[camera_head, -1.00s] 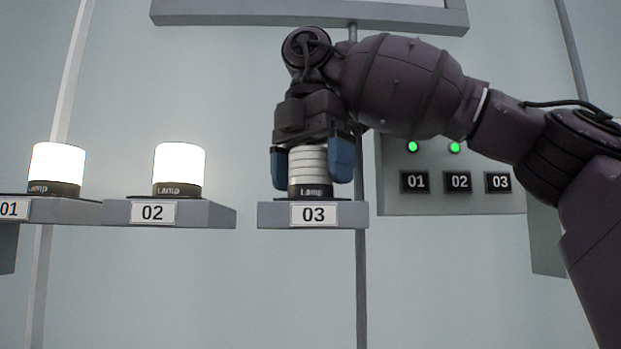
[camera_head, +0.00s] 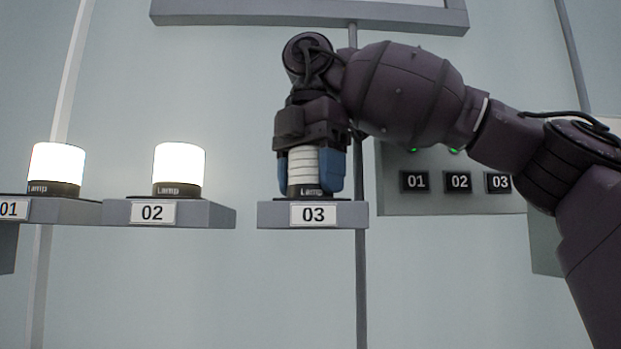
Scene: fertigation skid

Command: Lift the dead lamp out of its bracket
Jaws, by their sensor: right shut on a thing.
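The unlit lamp (camera_head: 304,170) has a ribbed white body and a black base marked "Lamp". It stands upright on the grey bracket (camera_head: 350,216) labelled 03. My right gripper (camera_head: 312,178) comes down from above, with its blue fingers on either side of the lamp, shut on it. The lamp's top is hidden by the gripper. The base appears to rest on the bracket. My left gripper is not in view.
Lit lamps stand on bracket 01 (camera_head: 76,212) and bracket 02 (camera_head: 207,216) to the left. A grey panel (camera_head: 450,203) with labels 01, 02 and 03 and green lights, partly covered by my arm, is at the right. A vertical pipe (camera_head: 362,290) runs behind bracket 03.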

